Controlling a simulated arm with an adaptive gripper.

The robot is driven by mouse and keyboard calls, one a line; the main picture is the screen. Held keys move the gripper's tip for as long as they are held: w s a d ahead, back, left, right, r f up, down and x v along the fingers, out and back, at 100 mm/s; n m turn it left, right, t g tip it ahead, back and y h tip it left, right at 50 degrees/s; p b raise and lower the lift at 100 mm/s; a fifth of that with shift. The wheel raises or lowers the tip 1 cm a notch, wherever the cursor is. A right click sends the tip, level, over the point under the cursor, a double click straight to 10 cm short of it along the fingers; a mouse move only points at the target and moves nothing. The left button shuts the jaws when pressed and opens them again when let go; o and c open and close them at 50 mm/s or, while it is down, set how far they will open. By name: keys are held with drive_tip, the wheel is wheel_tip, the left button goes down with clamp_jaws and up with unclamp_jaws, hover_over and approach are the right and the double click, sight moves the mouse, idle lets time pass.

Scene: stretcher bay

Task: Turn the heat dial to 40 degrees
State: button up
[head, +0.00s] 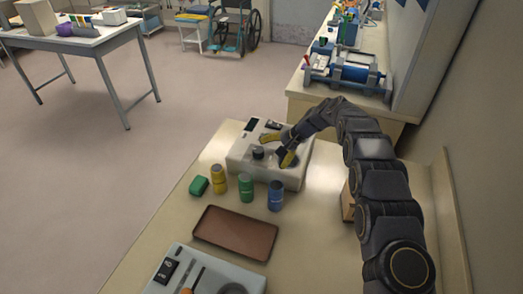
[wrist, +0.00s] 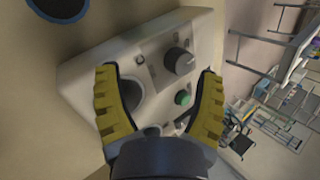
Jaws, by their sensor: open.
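A white control box (head: 240,150) stands on the bench, with a dark raised dial (head: 258,153) on its top. In the wrist view the dial (wrist: 179,61) shows as a dark knob beyond my fingertips, nearer the right finger. Its degree marks are too small to read. A green button (wrist: 182,97) and a dark round part (wrist: 131,93), partly behind the left finger, are also on the box (wrist: 90,75). My gripper (head: 277,149) is above the box beside the dial, with yellow fingers spread and empty. The wrist view also shows my gripper (wrist: 158,73) open, apart from the dial.
Yellow (head: 218,180), green (head: 246,187) and blue (head: 275,195) cylinders stand close in front of the box, beside a small green block (head: 199,186). A brown tray (head: 236,212) and another grey device (head: 222,269) lie nearer. A wall is at the right.

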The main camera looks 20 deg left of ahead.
sight(259, 150)
drive_tip(key=a+n+t+h, duration=0.1)
drive_tip(key=n, duration=0.2)
drive_tip(key=r+n+h, duration=0.1)
drive_tip(key=n, duration=0.2)
drive_tip(key=a+r+n+t+h, duration=0.1)
drive_tip(key=n, duration=0.2)
drive_tip(key=shift+w+a+r+t, duration=0.15)
drive_tip(key=shift+w+a+t, duration=0.15)
drive_tip(key=shift+w, duration=0.1)
drive_tip(key=shift+a+r+n+t+h, duration=0.15)
drive_tip(key=shift+a+r+n+t, duration=0.1)
drive_tip(key=shift+n, duration=0.35)
drive_tip(key=shift+a+r+n+t+h, duration=0.15)
drive_tip(key=shift+a+n, duration=0.05)
drive_tip(key=shift+n, duration=0.4)
drive_tip(key=shift+w+a, duration=0.1)
drive_tip(key=shift+a, duration=0.05)
drive_tip(key=shift+x, duration=3.8)
drive_tip(key=c, duration=1.1)
